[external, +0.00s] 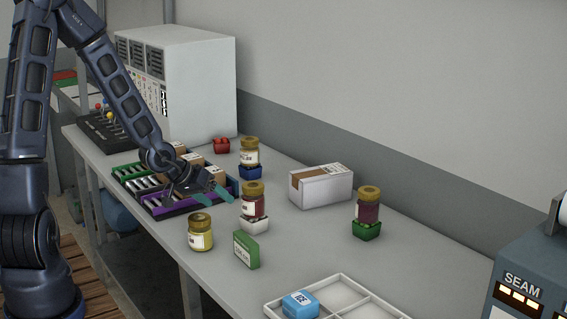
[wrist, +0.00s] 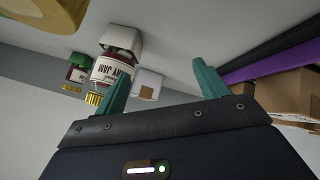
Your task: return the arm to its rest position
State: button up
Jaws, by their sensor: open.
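My gripper (external: 212,196) is at the end of my dark blue arm, over the front end of the purple-edged roller tray (external: 180,205). Its two teal fingers are spread apart with nothing between them; they also show in the wrist view (wrist: 157,85). A red jar (external: 253,200) with a gold lid stands on a white block (external: 254,224) just right of the fingers in the external view. In the wrist view the jar (wrist: 110,70) appears upside down beyond the left finger. Whether a finger touches anything cannot be told.
A yellow jar (external: 200,233) and green box (external: 246,250) stand near the front edge. Jars stand on a blue block (external: 250,171) and a green block (external: 366,229). A white carton (external: 321,187), large white cabinet (external: 180,85) and divided tray (external: 345,283) share the table. Brown boxes (external: 191,159) sit on the rollers.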

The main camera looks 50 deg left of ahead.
jog(key=s+d+r+m+g, duration=0.2)
jog(key=s+d+r, duration=0.2)
jog(key=s+r, duration=0.9)
jog(key=s+d+r+m+g+y, duration=0.1)
jog(key=s+d+r, duration=0.4)
jog(key=s+r, duration=0.7)
jog(key=s+m+g, duration=0.1)
jog(key=s+m, duration=0.1)
jog(key=s, duration=0.1)
jog(key=shift+s+d+r, duration=0.25)
jog(key=shift+r, duration=0.1)
